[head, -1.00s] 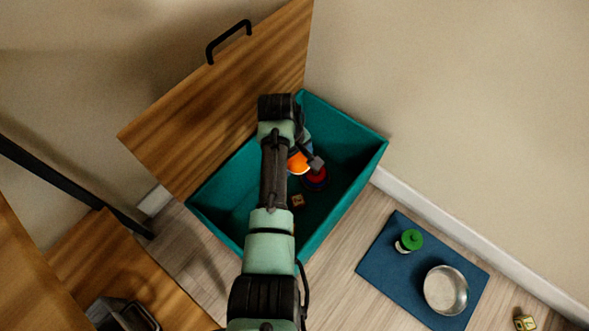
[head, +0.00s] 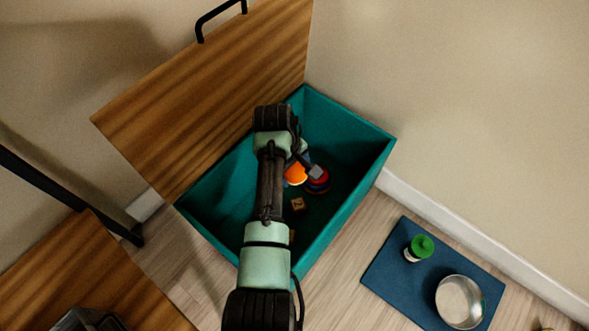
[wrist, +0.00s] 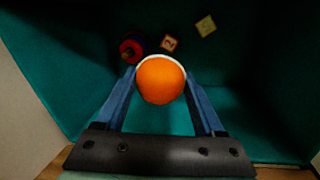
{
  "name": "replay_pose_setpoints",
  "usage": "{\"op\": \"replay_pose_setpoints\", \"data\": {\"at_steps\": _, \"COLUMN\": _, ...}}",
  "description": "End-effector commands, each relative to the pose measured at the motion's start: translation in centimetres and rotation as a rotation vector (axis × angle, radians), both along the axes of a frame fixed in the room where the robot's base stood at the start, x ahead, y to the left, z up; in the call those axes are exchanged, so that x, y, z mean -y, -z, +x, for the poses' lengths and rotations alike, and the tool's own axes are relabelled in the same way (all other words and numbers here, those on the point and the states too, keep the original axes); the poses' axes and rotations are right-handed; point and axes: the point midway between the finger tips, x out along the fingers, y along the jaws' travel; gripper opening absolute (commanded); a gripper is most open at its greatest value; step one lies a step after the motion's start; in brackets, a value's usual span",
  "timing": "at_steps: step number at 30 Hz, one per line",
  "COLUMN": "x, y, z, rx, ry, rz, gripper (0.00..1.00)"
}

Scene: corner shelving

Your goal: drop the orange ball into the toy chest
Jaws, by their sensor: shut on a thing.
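The orange ball (wrist: 161,80) sits between the tips of my gripper (wrist: 160,84) in the wrist view, and the jaws are shut on it. In the head view the ball (head: 295,174) shows partly, beside my forearm, over the inside of the chest. The toy chest (head: 340,200) is a teal box with its striped wooden lid (head: 205,95) standing open. In the head view my arm hides part of the ball and the gripper. The chest floor shows below the ball in the wrist view.
A red and blue round toy (head: 318,181) and lettered wooden blocks (head: 298,204) lie in the chest. A blue mat (head: 390,275) on the floor at right holds a green-capped bottle (head: 421,246) and a metal bowl (head: 460,301). Walls stand close behind the chest.

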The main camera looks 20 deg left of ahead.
Motion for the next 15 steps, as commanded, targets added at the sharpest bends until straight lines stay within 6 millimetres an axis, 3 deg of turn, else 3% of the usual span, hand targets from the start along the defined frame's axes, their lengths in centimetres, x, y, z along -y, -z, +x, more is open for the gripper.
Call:
{"op": "replay_pose_setpoints", "data": {"at_steps": 4, "x": 0.01, "y": -0.10, "z": 0.01, "rx": 0.000, "ry": 0.000, "rz": 0.000, "gripper": 0.16}}
{"op": "replay_pose_setpoints", "data": {"at_steps": 5, "x": 0.01, "y": -0.10, "z": 0.01, "rx": 0.000, "ry": 0.000, "rz": 0.000, "gripper": 0.76}}
{"op": "replay_pose_setpoints", "data": {"at_steps": 9, "x": 0.02, "y": -0.09, "z": 0.00, "rx": 0.000, "ry": 0.000, "rz": 0.000, "gripper": 1.00}}
{"op": "replay_pose_setpoints", "data": {"at_steps": 15, "x": 0.02, "y": -0.09, "z": -0.01, "rx": 0.000, "ry": 0.000, "rz": 0.000, "gripper": 1.00}}
